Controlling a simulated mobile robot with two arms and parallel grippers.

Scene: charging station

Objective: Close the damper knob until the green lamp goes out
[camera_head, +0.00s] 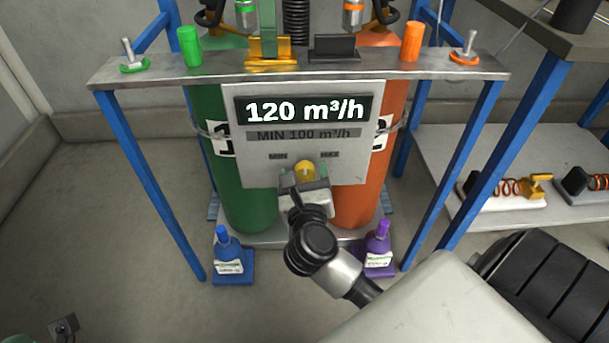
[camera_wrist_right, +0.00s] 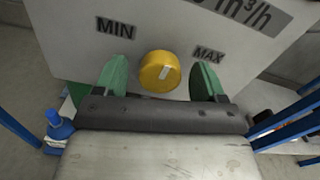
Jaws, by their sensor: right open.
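The yellow damper knob (camera_head: 304,171) sits low on a grey panel (camera_head: 350,165), between the MIN and MAX labels. In the right wrist view the knob (camera_wrist_right: 160,71) shows a pale mark that leans slightly right of upright. My right gripper (camera_head: 304,182) is open, its green fingers on either side of the knob with a gap to each. The panel's display (camera_head: 304,110) reads 120 m³/h, above the words MIN 100 m³/h. A bright green cylinder (camera_head: 190,46) stands on the bar at left; I cannot tell whether it is the lamp or is lit. My left gripper is not in view.
A green tank (camera_head: 250,205) and an orange tank (camera_head: 360,205) stand behind the panel. Blue posts flank the station. A shelf (camera_head: 460,160) with spring parts is at right.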

